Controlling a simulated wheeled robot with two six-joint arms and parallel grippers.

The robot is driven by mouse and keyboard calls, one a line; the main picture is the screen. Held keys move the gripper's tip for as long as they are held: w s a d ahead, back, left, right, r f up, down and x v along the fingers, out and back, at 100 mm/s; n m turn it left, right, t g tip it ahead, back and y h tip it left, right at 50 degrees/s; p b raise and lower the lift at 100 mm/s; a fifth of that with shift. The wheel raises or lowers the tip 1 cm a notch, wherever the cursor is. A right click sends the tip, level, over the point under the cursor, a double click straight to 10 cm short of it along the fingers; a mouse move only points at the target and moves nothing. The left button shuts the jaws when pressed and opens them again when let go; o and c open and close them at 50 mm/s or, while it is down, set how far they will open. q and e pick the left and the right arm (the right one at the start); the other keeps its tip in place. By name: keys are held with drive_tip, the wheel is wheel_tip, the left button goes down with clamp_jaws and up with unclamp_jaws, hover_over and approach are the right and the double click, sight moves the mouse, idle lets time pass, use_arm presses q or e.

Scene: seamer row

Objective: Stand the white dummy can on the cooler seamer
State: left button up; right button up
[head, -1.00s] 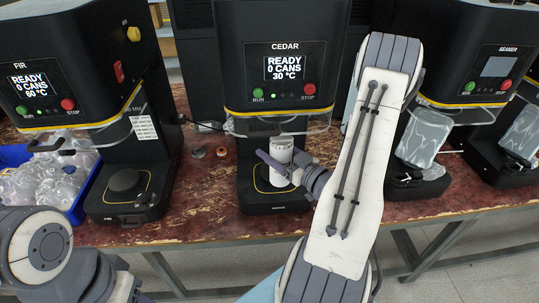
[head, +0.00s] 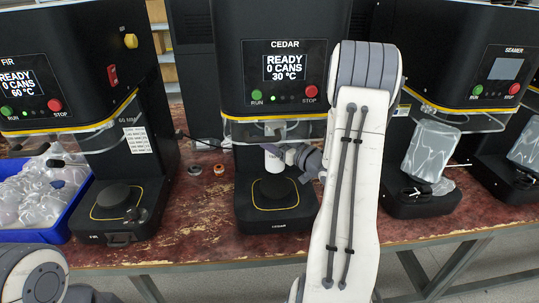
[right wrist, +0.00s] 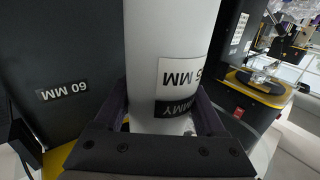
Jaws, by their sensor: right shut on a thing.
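The white dummy can (head: 273,161) is in my right gripper (head: 286,154), upright at the CEDAR seamer (head: 272,74), whose screen reads 30 °C. The can is over the round black pedestal (head: 275,188) of that seamer, under its head. I cannot tell whether its base touches the pedestal. In the right wrist view the can (right wrist: 172,35) stands between the two dark fingers (right wrist: 163,105), which are shut on it; its label reads DUMMY. The FIR seamer (head: 50,75) at left reads 60 °C. My left gripper is out of view; only part of the left arm shows.
A blue bin (head: 62,222) with clear bagged items stands at the left. Two small round pieces (head: 207,170) lie on the worn red table (head: 190,225) between FIR and CEDAR. Another seamer (head: 480,70) with a plastic-wrapped thing (head: 430,150) near it stands at the right.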

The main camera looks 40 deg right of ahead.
sight(269, 157)
wheel_tip(269, 157, down, 6)
drive_tip(key=shift+s+r, duration=0.1)
drive_tip(key=shift+s, duration=0.05)
drive_tip(key=shift+w+f, duration=0.2)
drive_tip(key=shift+f, duration=0.3)
drive_tip(key=shift+f, duration=0.25)
drive_tip(key=o, duration=1.5)
drive_tip(key=shift+o, duration=0.2)
drive_tip(key=shift+r, duration=0.1)
